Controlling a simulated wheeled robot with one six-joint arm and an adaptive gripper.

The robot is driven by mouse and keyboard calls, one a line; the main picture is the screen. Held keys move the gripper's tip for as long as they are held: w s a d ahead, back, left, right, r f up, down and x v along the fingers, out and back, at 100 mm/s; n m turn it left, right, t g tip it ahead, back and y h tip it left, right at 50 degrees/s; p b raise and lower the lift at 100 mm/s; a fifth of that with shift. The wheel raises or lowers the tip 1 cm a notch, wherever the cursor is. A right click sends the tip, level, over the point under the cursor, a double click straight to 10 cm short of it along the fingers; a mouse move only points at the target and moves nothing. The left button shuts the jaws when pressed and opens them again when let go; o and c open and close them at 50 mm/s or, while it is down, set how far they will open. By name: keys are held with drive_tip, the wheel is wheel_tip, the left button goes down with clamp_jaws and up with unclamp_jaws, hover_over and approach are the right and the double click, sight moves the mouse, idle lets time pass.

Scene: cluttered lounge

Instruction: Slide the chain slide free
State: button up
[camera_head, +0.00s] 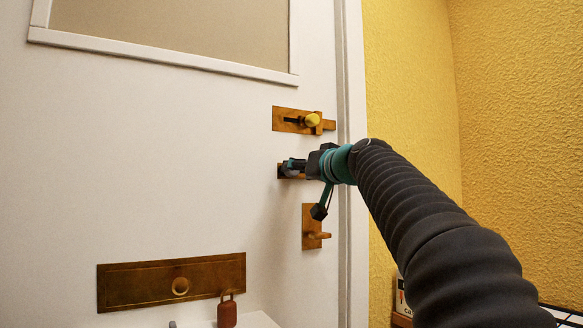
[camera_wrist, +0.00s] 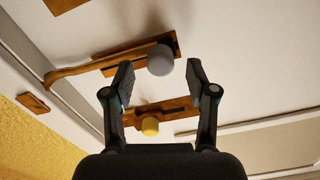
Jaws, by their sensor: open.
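In the head view a brass plate, likely the chain slide (camera_head: 284,172), sits on the white door, mostly hidden by my gripper (camera_head: 298,165). In the wrist view this slide (camera_wrist: 122,58) has a dark slot and a round pale grey knob (camera_wrist: 160,60). A curved brown strip (camera_wrist: 75,72) runs from it to the left. My gripper (camera_wrist: 160,72) is open, with one finger on either side of the knob. The knob appears between the fingertips; I cannot tell whether either finger touches it.
Above is a brass bolt plate (camera_head: 283,118) with a yellow knob (camera_head: 312,120). Below is a door handle (camera_head: 317,236). A letter plate (camera_head: 135,285) and a brown padlock (camera_head: 227,312) are lower left. A yellow wall (camera_head: 410,80) stands to the right.

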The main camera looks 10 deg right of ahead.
drive_tip(key=shift+p+x, duration=0.35)
drive_tip(key=shift+x, duration=1.55)
drive_tip(key=shift+c, duration=0.2)
clamp_jaws()
